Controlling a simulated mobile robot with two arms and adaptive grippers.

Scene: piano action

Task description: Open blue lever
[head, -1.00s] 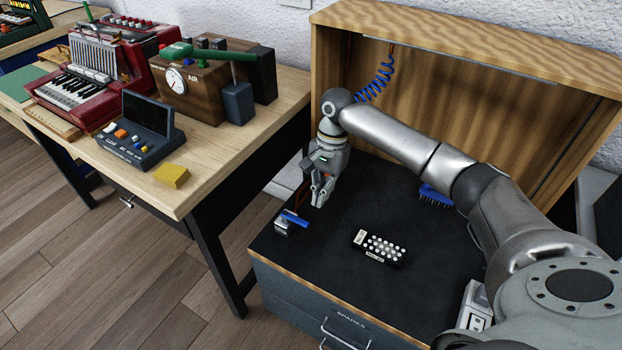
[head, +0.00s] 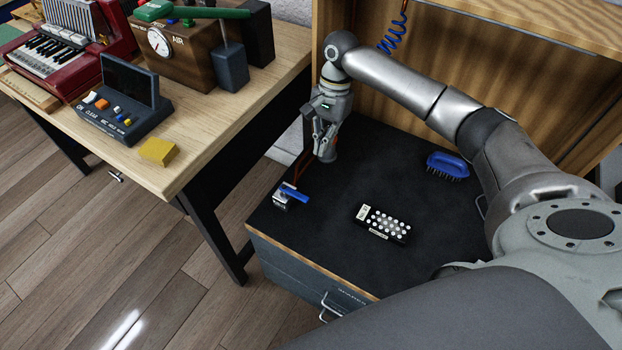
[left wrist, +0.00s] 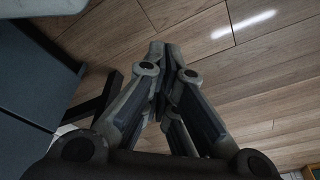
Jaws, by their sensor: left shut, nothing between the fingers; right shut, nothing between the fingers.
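The blue lever (head: 294,195) sits on a small silver block (head: 281,200) near the left front corner of the black bench top. My right gripper (head: 326,158) points down above the bench top, behind and to the right of the lever, apart from it. Its fingers are shut and empty. My left gripper (left wrist: 168,50) shows in the left wrist view, shut and empty, with wooden floor behind it. It is not seen in the head view.
A black panel with white buttons (head: 383,223) and a blue brush (head: 447,165) lie on the black bench top (head: 330,230). A wooden backboard stands behind. A wooden table (head: 205,130) on the left holds a yellow block (head: 158,151), a dark console (head: 128,108) and a red accordion.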

